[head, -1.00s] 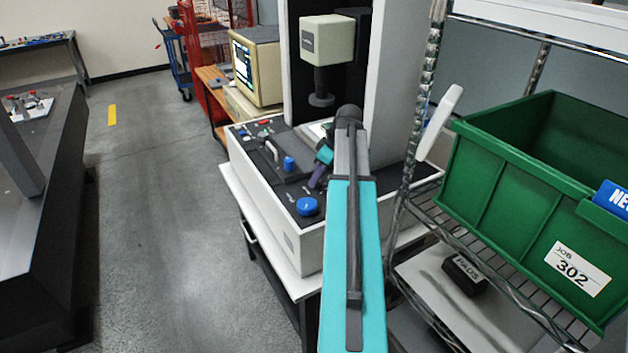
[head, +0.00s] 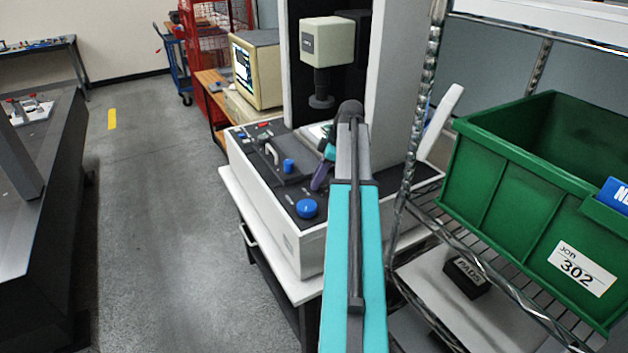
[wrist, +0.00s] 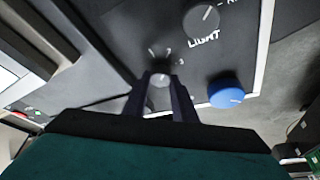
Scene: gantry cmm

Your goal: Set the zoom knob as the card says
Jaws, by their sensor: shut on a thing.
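In the wrist view, my gripper (wrist: 160,98) has its two fingers closed around a small grey knob (wrist: 160,78) on the dark control panel. Light tick marks and small numbers show beyond it; its name is hidden, so I cannot tell from lettering that it is the zoom knob. In the head view, my gripper (head: 319,181) is low over the panel of the white machine (head: 290,235), partly hidden by my arm; the gripped knob is not visible there. No readable card shows in either view.
A dark knob (wrist: 201,19) marked LIGHT and a blue knob (wrist: 227,92) lie close to my fingers. A smaller blue knob (head: 289,166) stands farther back. A wire rack with a green bin (head: 520,200) is at right. Floor at left is open.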

